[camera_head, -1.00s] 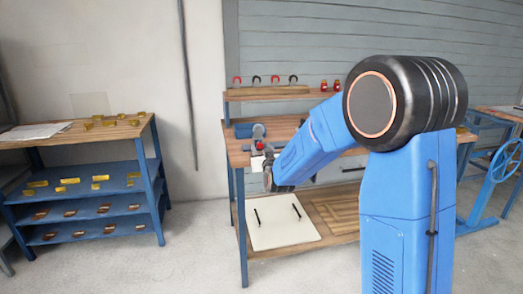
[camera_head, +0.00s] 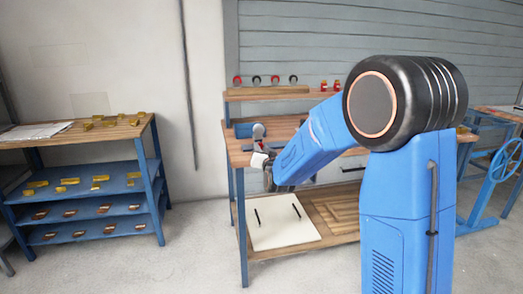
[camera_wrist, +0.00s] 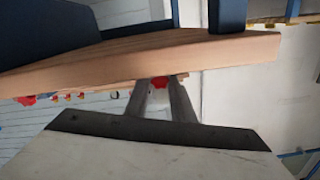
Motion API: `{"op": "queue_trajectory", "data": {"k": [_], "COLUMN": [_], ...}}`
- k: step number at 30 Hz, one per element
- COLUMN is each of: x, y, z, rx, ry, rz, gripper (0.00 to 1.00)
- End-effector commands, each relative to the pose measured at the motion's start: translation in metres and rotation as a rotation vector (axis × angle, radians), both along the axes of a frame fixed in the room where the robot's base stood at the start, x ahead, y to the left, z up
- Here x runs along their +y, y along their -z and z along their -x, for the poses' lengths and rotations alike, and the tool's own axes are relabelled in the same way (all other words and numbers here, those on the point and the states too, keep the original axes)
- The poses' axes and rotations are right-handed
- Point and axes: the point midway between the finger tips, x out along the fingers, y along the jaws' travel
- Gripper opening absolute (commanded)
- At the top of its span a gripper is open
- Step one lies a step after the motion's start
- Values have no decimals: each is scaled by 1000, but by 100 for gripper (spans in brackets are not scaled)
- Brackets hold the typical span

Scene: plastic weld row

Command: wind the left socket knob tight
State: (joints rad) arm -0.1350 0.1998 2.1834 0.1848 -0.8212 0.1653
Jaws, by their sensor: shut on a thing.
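My gripper (camera_wrist: 165,86) is shut on a red knob (camera_wrist: 158,83), of which only a small part shows between the fingertips in the wrist view. The knob lies close to the wooden edge of the bench top. A second red knob (camera_wrist: 25,100) shows at the far left of the wrist view, clear of the fingers.
The wooden bench (camera_head: 236,151) has a raised shelf (camera_head: 265,93) with several red and black ring-shaped things (camera_head: 256,80). A pale board (camera_head: 282,227) lies on the bench's lower shelf. A blue rack (camera_head: 145,180) with gold pieces stands left; bare floor lies between.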

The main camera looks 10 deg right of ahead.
Motion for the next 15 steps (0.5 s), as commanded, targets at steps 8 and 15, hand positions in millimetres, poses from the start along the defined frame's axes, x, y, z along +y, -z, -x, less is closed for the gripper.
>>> {"op": "queue_trajectory", "data": {"k": [8, 15], "x": [0, 0], "y": [0, 0], "z": [0, 0], "rx": [1, 1], "ry": [0, 0], "rz": [-50, -49], "gripper": [0, 36]}}
